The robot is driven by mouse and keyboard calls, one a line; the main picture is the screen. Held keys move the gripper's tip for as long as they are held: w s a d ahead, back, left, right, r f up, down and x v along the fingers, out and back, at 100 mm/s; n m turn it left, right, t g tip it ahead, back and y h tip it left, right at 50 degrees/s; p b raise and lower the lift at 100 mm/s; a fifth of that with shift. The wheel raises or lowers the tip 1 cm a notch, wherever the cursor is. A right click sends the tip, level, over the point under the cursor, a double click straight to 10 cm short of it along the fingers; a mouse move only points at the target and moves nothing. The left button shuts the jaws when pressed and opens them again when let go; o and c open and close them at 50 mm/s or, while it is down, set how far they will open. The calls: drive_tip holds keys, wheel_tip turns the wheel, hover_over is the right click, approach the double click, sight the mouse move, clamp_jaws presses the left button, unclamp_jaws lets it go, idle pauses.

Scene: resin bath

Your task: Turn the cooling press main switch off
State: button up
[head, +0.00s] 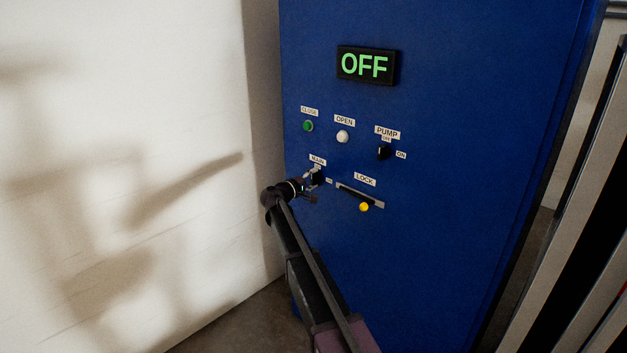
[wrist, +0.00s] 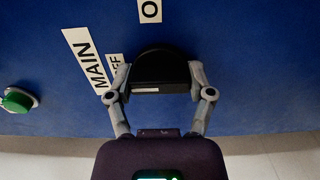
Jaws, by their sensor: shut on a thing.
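The main switch is a black rotary knob (wrist: 160,72) below the MAIN label (head: 318,160) on the blue cooling press panel (head: 450,250). In the wrist view my gripper (wrist: 160,90) has one finger on each side of the knob and is shut on it. The MAIN label also shows in the wrist view (wrist: 88,68), with an OFF label partly hidden by the left finger. In the head view my gripper (head: 314,180) covers part of the knob. The display (head: 366,65) reads OFF in green.
A green CLOSE button (head: 308,126), a white OPEN button (head: 342,136) and a black PUMP switch (head: 384,153) sit above. A LOCK slot with a yellow knob (head: 364,207) is close on the right. A white wall (head: 120,120) stands on the left.

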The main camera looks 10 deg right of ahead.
drive_tip(key=o, duration=1.1)
drive_tip(key=v, duration=1.2)
